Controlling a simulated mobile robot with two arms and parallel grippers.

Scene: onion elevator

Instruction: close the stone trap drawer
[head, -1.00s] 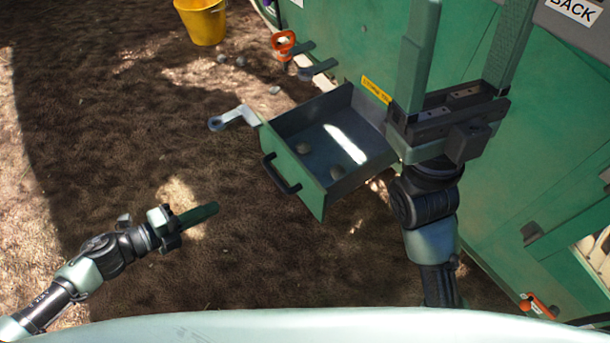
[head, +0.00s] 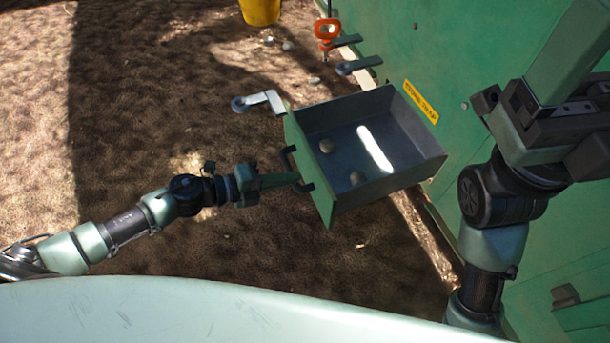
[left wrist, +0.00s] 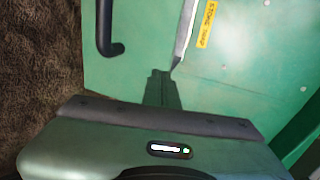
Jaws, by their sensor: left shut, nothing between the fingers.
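The stone trap drawer (head: 343,202) is a green-fronted, grey open box, pulled out from the green machine wall. Two round stones (head: 326,146) lie in it. Its black handle (head: 289,160) is on the front panel, and shows in the left wrist view too (left wrist: 106,30). My left gripper (head: 298,180) is shut and empty, its tips at the front panel just beside the lower end of the handle; I cannot tell whether they touch. My right gripper (head: 548,112) is right of the drawer, partly cut off; its fingers look spread.
A yellow "stone trap" label (head: 420,102) marks the machine wall (head: 455,60). A grey lever (head: 262,101) sticks out behind the drawer. An orange fitting (head: 327,30) and a yellow bucket (head: 260,10) are further back. Bare soil lies left of the drawer.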

